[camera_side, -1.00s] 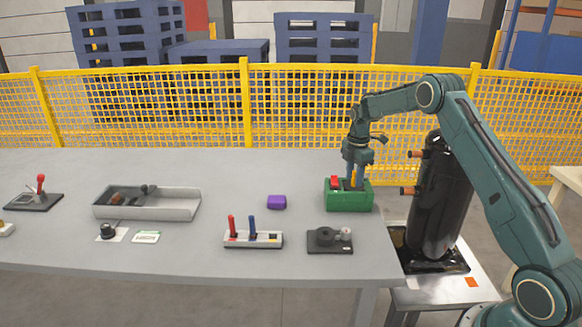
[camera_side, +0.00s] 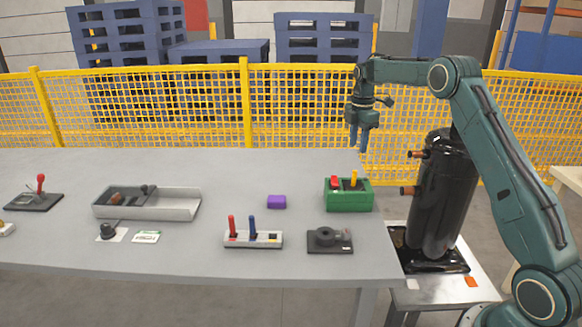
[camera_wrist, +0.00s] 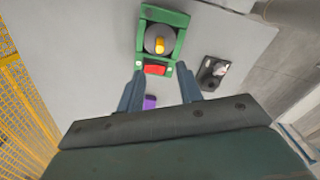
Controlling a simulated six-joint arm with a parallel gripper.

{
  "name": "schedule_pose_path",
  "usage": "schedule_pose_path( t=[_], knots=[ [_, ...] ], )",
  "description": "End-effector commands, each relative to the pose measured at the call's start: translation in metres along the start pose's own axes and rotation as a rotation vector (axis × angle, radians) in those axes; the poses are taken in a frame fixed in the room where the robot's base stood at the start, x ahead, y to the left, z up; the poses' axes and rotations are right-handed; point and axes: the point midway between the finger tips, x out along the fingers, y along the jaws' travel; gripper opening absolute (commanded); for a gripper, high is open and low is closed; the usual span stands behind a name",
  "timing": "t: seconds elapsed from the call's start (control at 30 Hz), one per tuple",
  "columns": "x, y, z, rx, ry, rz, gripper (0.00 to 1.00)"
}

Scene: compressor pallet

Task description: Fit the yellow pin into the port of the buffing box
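The green buffing box (camera_side: 349,202) stands at the right end of the grey table. The yellow pin (camera_side: 354,178) stands upright in the round grey part on top of the box, beside a red block (camera_side: 335,183). In the wrist view the pin (camera_wrist: 159,45) sits within the grey disc (camera_wrist: 157,39) of the box. How deep it sits is hidden. My gripper (camera_side: 359,148) hangs above and slightly behind the box, clear of the pin. In the wrist view its two fingers (camera_wrist: 160,88) are spread apart with nothing between them.
A dark fixture (camera_side: 330,241) is in front of the box, with a purple block (camera_side: 276,202) to the left. A holder (camera_side: 253,239) carries red and blue pins. A grey tray (camera_side: 147,212) lies farther left. A black compressor (camera_side: 440,200) stands close on the right.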

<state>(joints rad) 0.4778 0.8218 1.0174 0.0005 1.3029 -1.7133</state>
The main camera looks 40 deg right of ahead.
Motion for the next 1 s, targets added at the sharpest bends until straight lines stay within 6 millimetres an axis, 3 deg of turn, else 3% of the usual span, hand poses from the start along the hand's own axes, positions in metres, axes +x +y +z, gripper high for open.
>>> schedule_pose_path(
  t=[0.67,0.87,1.0],
  knots=[
    [-0.004,-0.001,-0.002,0.006,0.000,0.003,0.36],
    [-0.025,-0.011,-0.016,0.054,-0.002,0.027,0.36],
    [-0.052,-0.028,-0.034,0.124,-0.002,0.056,0.36]
  ],
)
